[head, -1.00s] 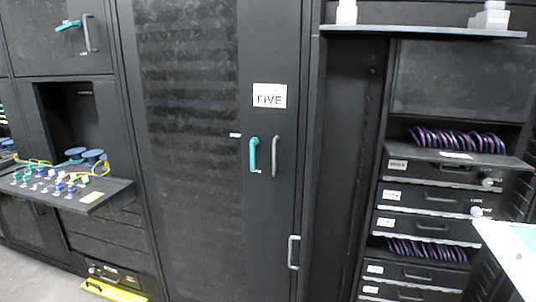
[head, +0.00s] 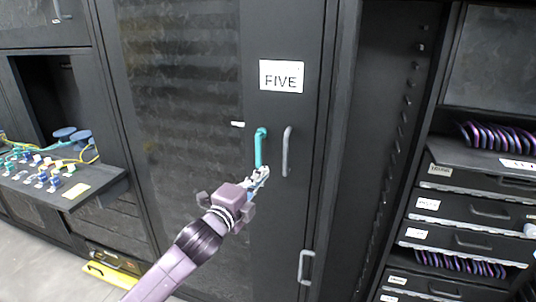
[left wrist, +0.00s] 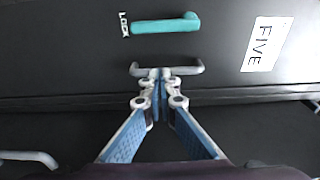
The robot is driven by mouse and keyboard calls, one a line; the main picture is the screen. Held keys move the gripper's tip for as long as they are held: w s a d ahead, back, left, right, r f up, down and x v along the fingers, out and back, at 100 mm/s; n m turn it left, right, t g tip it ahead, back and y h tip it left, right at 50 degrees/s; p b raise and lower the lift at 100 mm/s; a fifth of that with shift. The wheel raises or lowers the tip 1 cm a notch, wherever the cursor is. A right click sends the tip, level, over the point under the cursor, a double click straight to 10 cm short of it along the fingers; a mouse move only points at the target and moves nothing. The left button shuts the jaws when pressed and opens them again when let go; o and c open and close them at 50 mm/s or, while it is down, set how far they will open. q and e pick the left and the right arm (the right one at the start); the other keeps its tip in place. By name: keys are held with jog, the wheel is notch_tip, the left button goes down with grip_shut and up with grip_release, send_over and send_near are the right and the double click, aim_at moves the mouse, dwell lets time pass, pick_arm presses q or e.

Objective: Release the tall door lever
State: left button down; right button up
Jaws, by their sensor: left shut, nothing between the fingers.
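The tall black door labelled FIVE has a teal lever (head: 259,147) that hangs straight down, left of a fixed grey handle (head: 287,152). My left gripper (head: 262,174) is shut and empty, with its tips near the lever's lower end, which they partly hide. In the left wrist view the teal lever (left wrist: 165,26) lies across the top beside the LOCK lettering. The shut fingertips (left wrist: 160,76) there overlap the grey handle (left wrist: 188,69). I cannot tell whether they touch it. My right gripper is not in view.
The FIVE label (head: 281,76) is above the lever. A second grey handle (head: 306,267) sits low on the right. A shelf with colored connectors (head: 62,182) juts out at left. Drawers with cables (head: 460,263) stand at right.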

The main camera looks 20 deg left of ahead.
aim_at(260, 149)
pick_arm(q)
jog(key=w+p, duration=0.1)
jog(key=w, duration=0.2)
jog(key=w+a+p, duration=0.1)
jog(key=w, duration=0.2)
jog(key=w+p, duration=0.1)
jog(key=w, duration=0.2)
jog(key=shift+a+p, duration=0.25)
jog(key=shift+p, duration=0.1)
jog(key=shift+a, duration=0.35)
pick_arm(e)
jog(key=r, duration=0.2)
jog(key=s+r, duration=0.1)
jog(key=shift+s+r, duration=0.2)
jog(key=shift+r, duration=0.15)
